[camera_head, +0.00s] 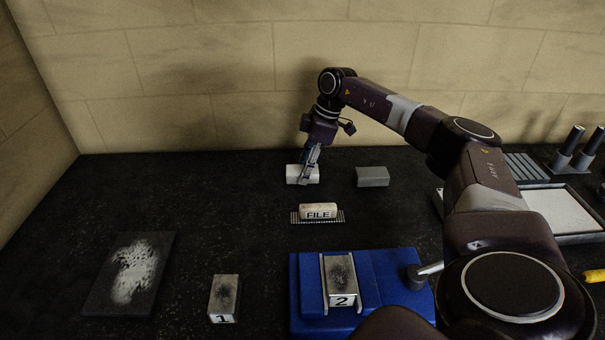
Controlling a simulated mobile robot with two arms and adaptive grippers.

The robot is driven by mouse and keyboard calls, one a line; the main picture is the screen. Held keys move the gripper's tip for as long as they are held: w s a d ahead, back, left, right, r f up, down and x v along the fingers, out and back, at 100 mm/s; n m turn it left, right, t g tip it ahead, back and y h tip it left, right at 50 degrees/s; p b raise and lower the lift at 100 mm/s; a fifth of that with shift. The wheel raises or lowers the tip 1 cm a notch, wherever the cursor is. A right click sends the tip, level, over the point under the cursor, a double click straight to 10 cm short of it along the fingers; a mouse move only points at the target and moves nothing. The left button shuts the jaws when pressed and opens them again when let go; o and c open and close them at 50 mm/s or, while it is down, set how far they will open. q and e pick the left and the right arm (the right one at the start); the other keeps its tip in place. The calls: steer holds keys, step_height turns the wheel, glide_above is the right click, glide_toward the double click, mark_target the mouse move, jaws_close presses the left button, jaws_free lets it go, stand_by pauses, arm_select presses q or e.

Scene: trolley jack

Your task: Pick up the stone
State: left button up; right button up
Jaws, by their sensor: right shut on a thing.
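A white block (294,175), which looks like the stone, lies on the dark bench near the back wall. My right gripper (310,171) points down at it and is shut on it. The fingers cover part of the block's right half. The block appears at bench level; I cannot tell whether it is lifted. A grey block (372,177) lies apart, to the right of it. My left gripper is not in view.
A file block (318,211) sits on a ridged strip in front. A blue fixture (388,290) holds block 2 (341,282); block 1 (224,297) and a dark, white-smeared plate (112,290) are left. A tray (560,210) stands right. The bench's left back is clear.

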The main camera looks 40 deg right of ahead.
steer(key=shift+r+b, duration=0.2)
steer(key=shift+b, duration=0.3)
step_height(320, 180, up, 20)
steer(key=shift+b, duration=0.45)
steer(key=shift+r, duration=0.1)
